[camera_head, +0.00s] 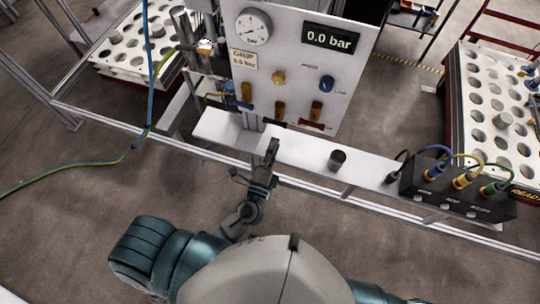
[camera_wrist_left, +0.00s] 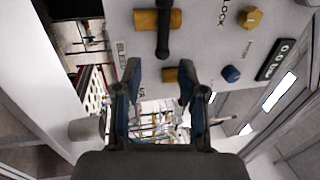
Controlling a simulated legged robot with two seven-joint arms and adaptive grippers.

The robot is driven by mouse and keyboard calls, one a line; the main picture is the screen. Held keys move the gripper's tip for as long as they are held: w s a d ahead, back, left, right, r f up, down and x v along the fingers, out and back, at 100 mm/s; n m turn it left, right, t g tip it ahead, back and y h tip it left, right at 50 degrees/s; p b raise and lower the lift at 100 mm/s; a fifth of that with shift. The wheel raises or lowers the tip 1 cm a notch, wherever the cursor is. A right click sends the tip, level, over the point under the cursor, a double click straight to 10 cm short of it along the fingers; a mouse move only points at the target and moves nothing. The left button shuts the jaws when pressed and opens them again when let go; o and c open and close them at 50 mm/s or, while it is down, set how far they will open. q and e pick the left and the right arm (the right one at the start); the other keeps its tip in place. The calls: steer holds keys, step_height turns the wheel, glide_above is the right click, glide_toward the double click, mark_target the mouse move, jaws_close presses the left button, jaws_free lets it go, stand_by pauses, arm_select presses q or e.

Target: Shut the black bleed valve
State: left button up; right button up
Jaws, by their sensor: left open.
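The black bleed valve is on the upright white panel. Its black handle (camera_head: 274,123) shows low on the panel in the head view, just beyond my left gripper. In the left wrist view the black handle (camera_wrist_left: 163,32) crosses a yellow valve body (camera_wrist_left: 144,19) at about a right angle. My left gripper (camera_head: 271,152) is in front of the panel's lower edge. In the wrist view the left gripper (camera_wrist_left: 160,75) is open, with nothing between its fingers, and the handle is above the fingertips, apart from them. My right gripper is not in view.
A red-handled valve (camera_head: 312,126) is right of the black one. A blue knob (camera_head: 326,83) and yellow knob (camera_head: 279,78) are above. The display (camera_head: 330,37) reads 0.0 bar. A white beam (camera_head: 300,152) runs below, carrying a grey cylinder (camera_head: 337,160) and connector box (camera_head: 455,190).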

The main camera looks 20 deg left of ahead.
arm_select(q)
steer(key=s, duration=0.2)
steer(key=s+f, duration=0.1)
steer(key=s, duration=0.1)
stand_by(0.4)
steer(key=s+a+f+n+g, duration=0.1)
steer(key=a+f+n+g, duration=0.15)
steer(key=f, duration=1.05)
steer(key=s+a+f+n+g, duration=0.15)
steer(key=f+g, duration=0.25)
steer(key=f, duration=0.9)
steer(key=s+a+f+n+g, duration=0.15)
steer(key=f+g, duration=0.25)
steer(key=f, duration=0.9)
steer(key=s+a+f+n+g+y, duration=0.1)
steer(key=s+a+f+n+g, duration=0.15)
steer(key=s+f, duration=0.45)
steer(key=s+a+f+n+g, duration=0.2)
steer(key=s+a+f, duration=0.1)
steer(key=s+f, duration=0.45)
steer(key=s+f+n+g, duration=0.2)
steer(key=s+f+n, duration=0.1)
steer(key=s, duration=0.4)
steer(key=s+a+f+n+g, duration=0.1)
steer(key=s+f+n+g, duration=0.1)
steer(key=s, duration=0.5)
steer(key=shift+s+a+f+n, duration=0.25)
steer(key=shift+s+f+n, duration=0.25)
steer(key=shift+f, duration=0.45)
